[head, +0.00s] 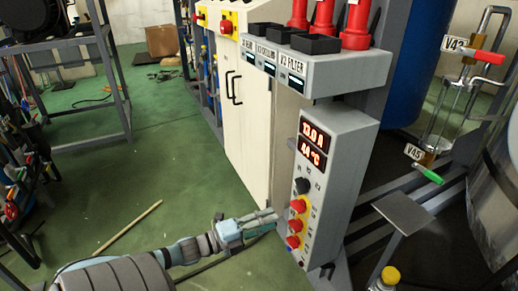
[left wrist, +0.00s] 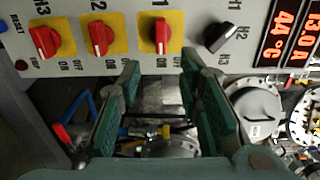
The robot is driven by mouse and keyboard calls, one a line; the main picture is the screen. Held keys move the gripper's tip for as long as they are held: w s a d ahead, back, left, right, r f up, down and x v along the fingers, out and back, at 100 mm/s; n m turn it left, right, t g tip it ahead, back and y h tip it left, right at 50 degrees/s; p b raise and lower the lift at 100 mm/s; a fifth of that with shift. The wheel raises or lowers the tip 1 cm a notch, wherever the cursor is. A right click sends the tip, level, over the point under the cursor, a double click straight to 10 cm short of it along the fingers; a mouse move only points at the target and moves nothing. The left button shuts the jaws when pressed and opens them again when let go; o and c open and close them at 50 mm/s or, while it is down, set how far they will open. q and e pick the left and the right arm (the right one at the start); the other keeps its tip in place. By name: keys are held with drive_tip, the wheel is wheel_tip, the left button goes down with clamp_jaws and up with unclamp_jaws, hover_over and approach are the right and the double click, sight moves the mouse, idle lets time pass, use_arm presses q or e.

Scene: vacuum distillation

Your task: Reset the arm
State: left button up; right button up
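My left gripper (head: 262,221) reaches in from the lower left and is close to the left side of the grey control panel (head: 340,140). In the left wrist view, the left gripper's (left wrist: 160,72) green-padded fingers are apart with nothing between them. The panel's row of knobs is just beyond the fingertips there: a red knob on yellow (left wrist: 161,35), two more red knobs on yellow to its left, and a black knob (left wrist: 217,37) to its right. I see no contact with a knob. My right gripper is in neither view.
A pale cabinet (head: 247,120) stands behind the panel. Valves with a red handle (head: 484,57) and a green handle (head: 427,173) are at the right. The green floor at the left is mostly free.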

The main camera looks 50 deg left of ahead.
use_arm(q)
drive_tip(key=v, duration=0.3)
drive_tip(key=shift+s+a, duration=0.1)
drive_tip(key=shift+s, duration=0.2)
